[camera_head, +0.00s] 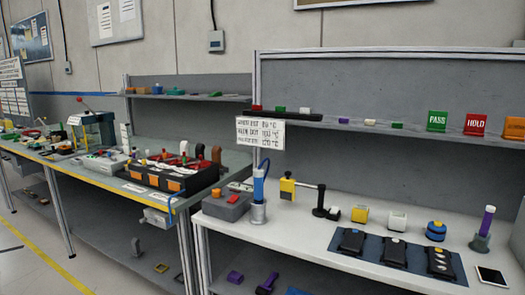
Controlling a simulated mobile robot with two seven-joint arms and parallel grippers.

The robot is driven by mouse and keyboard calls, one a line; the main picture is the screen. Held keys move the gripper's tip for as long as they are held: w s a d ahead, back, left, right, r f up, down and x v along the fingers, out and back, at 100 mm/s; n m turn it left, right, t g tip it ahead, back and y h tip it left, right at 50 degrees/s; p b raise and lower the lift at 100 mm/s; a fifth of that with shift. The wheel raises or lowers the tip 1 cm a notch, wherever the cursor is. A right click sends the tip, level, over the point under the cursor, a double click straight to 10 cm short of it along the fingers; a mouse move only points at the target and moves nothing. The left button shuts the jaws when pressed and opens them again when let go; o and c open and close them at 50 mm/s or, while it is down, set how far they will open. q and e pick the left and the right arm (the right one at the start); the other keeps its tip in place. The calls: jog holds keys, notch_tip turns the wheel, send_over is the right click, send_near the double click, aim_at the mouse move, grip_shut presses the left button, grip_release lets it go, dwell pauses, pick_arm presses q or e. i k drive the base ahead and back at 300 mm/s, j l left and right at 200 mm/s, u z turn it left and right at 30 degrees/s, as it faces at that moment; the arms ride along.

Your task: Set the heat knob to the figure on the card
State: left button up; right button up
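A white card (260,132) with several lines of black print hangs at the front left of the right-hand bench; its figures are too small to read. I cannot pick out the heat knob for certain. Several dark modules (394,252) with small light or yellow parts on top lie on a blue mat (371,266) on the right-hand bench. Neither of my grippers is in view.
A shelf behind holds PASS (437,121) and HOLD (474,124) signs. A cluttered bench stands left.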

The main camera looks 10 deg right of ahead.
aim_at(215, 192)
jog(key=z, duration=0.9)
jog(key=i+j+z, duration=0.1)
jog(key=j+z, duration=0.25)
jog(key=i+j+z, duration=0.1)
jog(key=j+z, duration=0.7)
jog(key=j, duration=0.25)
jog(key=j+z, duration=0.1)
jog(key=j, duration=0.85)
jog(key=k+j, duration=0.15)
jog(key=j, duration=0.8)
jog(key=i, duration=0.15)
jog(key=z, duration=0.05)
